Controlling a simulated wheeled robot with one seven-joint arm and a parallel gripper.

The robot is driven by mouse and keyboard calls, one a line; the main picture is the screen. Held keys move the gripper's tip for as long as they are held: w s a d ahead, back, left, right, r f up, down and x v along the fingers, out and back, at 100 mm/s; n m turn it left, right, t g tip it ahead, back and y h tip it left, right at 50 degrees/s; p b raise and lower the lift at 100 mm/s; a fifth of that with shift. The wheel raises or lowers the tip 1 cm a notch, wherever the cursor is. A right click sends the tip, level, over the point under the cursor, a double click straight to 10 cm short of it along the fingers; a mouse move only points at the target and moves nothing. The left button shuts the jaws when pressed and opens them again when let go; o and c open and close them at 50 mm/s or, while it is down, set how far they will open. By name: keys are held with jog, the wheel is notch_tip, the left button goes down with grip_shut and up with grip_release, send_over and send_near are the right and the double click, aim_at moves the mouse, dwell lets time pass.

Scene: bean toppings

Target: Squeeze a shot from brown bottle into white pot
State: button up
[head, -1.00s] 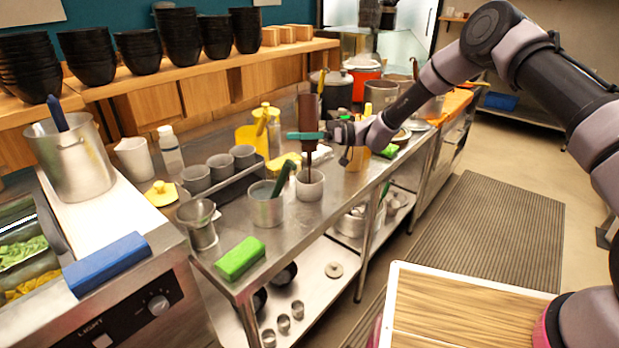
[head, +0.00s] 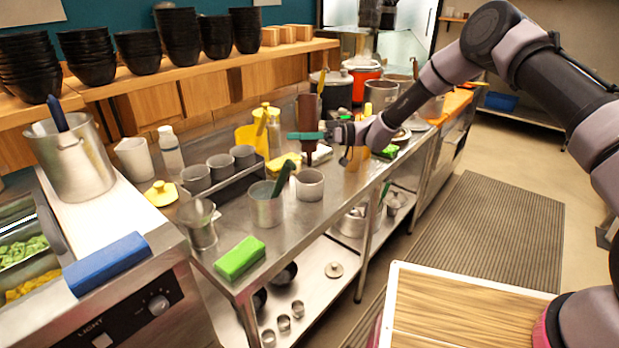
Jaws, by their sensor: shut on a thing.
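The brown bottle (head: 308,112) is held upside down, with its narrow tip pointing down. My gripper (head: 306,136), with teal fingers, is shut on the bottle from the right side. The white pot (head: 309,187), a small pale cylinder, stands on the steel counter just below the bottle's tip. The tip is above the pot and looks apart from it. No stream shows below the tip. The inside of the pot is too small to read clearly.
A metal container with a green handle (head: 266,207) stands close left of the pot. A green sponge (head: 240,258) lies at the counter's front. Yellow containers (head: 252,138) and a rack of grey cups (head: 220,168) stand behind and left. Pots stand further back.

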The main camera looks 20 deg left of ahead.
jog(key=shift+r, duration=0.1)
dwell(0.5)
notch_tip(320, 180, up, 2)
jog(key=shift+r, duration=0.2)
